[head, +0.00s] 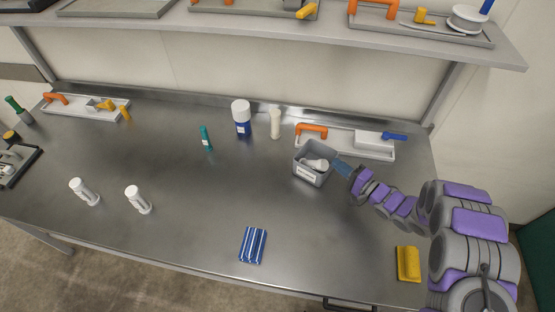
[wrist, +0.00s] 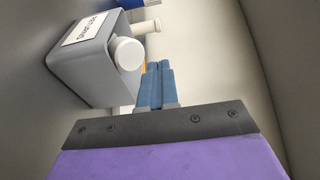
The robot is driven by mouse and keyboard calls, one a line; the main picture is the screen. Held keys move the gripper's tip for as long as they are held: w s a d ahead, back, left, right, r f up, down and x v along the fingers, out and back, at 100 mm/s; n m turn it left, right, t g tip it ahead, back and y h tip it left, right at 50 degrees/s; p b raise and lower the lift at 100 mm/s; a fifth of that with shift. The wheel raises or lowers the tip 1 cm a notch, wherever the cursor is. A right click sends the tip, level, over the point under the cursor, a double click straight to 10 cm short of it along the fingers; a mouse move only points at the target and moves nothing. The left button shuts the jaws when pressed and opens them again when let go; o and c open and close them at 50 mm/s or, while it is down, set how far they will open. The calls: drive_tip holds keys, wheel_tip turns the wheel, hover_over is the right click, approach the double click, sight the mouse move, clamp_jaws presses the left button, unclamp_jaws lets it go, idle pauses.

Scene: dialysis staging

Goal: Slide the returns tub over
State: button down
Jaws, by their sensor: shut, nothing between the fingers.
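The returns tub (head: 311,177) is a small grey open box with a white label, standing on the steel table right of centre in the head view. A white bottle (head: 316,163) lies inside it. In the wrist view the tub (wrist: 80,65) shows at upper left, with its label and the round white end of a bottle (wrist: 127,53) at its rim. My gripper (head: 341,168) is shut and empty, its blue fingers at the tub's right side. In the wrist view the fingers (wrist: 157,75) point past the bottle end. I cannot tell whether they touch the tub.
Behind the tub is a white tray (head: 378,155) with an orange-handled item (head: 312,129). A blue-and-white bottle (head: 241,118), a cream bottle (head: 275,124) and a teal bottle (head: 206,138) stand to the left. A blue striped pack (head: 253,245) lies in front. The table's middle is clear.

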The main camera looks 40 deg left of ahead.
drive_tip(key=s+a+r+p, duration=0.1)
drive_tip(key=s+a+p, duration=0.2)
drive_tip(key=s+a, duration=1)
drive_tip(key=shift+s+a+r, duration=0.2)
drive_tip(key=shift+s+a, duration=0.1)
drive_tip(key=shift+a, duration=0.9)
